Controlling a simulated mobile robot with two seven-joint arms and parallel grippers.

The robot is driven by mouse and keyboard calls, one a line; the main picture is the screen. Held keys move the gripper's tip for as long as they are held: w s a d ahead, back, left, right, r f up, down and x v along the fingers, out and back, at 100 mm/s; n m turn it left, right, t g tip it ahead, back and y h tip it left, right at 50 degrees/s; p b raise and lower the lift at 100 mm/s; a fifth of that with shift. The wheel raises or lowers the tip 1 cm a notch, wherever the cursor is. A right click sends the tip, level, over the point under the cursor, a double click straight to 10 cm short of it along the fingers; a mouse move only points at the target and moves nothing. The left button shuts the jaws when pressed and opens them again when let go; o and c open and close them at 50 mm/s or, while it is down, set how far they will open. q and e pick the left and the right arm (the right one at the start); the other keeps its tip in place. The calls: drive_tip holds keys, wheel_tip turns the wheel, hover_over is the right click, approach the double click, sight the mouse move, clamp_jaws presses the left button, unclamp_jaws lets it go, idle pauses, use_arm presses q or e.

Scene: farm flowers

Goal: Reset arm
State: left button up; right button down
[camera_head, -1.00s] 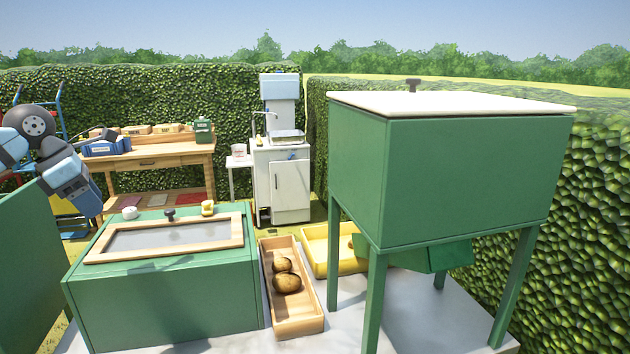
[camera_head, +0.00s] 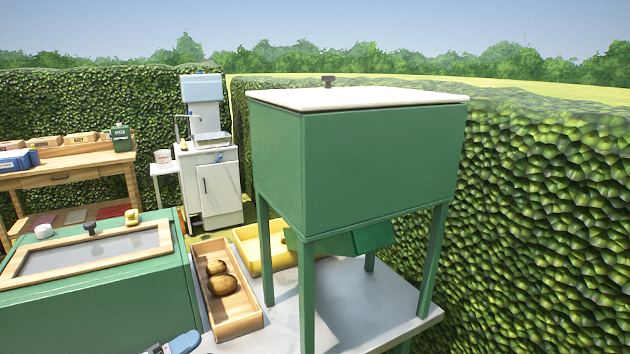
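No gripper fingers show clearly in the head view. A small blue and grey part of my own arm (camera_head: 176,344) shows at the bottom edge, left of centre; whether it includes a gripper I cannot tell. My other arm is out of view. The green box on legs (camera_head: 375,160) with a white lid (camera_head: 355,98) stands in the middle. A wooden tray (camera_head: 238,325) with brown potatoes (camera_head: 220,280) lies to its left on the grey table top (camera_head: 385,323).
A green cabinet (camera_head: 110,295) with a framed glass top stands at the left front. A yellow tray (camera_head: 245,238) lies behind the wooden tray. A wooden bench (camera_head: 70,176) and a white sink cabinet (camera_head: 212,190) stand behind. A hedge (camera_head: 545,230) closes the right side.

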use_arm(q)
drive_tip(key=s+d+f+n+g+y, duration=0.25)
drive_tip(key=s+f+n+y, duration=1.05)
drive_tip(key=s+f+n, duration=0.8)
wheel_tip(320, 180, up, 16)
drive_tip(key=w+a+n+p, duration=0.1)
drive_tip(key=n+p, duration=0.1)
drive_tip(key=p, duration=2.1)
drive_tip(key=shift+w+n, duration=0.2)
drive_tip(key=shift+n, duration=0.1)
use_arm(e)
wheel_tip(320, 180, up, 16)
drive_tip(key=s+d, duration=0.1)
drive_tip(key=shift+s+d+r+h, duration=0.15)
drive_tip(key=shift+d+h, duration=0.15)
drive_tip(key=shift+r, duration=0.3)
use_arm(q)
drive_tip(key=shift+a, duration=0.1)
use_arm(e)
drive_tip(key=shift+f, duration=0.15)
